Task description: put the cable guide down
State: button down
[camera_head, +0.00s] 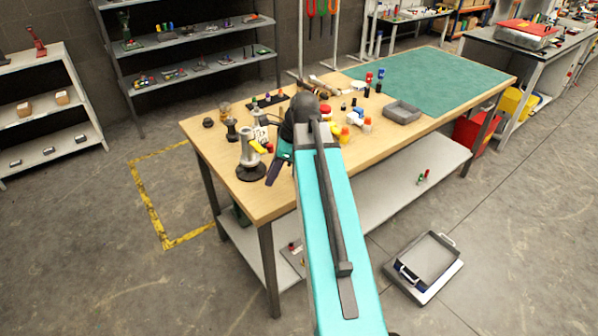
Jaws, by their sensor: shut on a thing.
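My turquoise arm reaches from the bottom of the view over the wooden workbench (262,206). My gripper (275,172) points down and toward the bench's left part, just right of a grey metal stand with a round black base (251,171). It is shut on the cable guide. I cannot pick out the cable guide's shape, as it is small and mostly hidden by the gripper and wrist. Whether it touches the bench top cannot be told.
Small yellow and red parts (261,147) lie close behind the gripper. A grey tray (402,112) and a green mat (435,78) lie to the right. The bench's front left corner is bare. A metal tray (428,262) stands on the floor.

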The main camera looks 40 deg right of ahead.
jog(key=w+a+f+n+g+b, duration=0.1)
jog(key=w+a+f+n+g, duration=0.1)
jog(key=w+a+n, duration=0.2)
jog(key=w+a+f+n+g+b, duration=0.2)
jog(key=a+n, duration=0.9)
jog(key=a, duration=0.6)
jog(key=shift+w+a+n+g, duration=0.15)
jog(key=shift+w+n+g, duration=0.15)
jog(key=shift+w+g, duration=0.65)
jog(key=shift+w, duration=0.2)
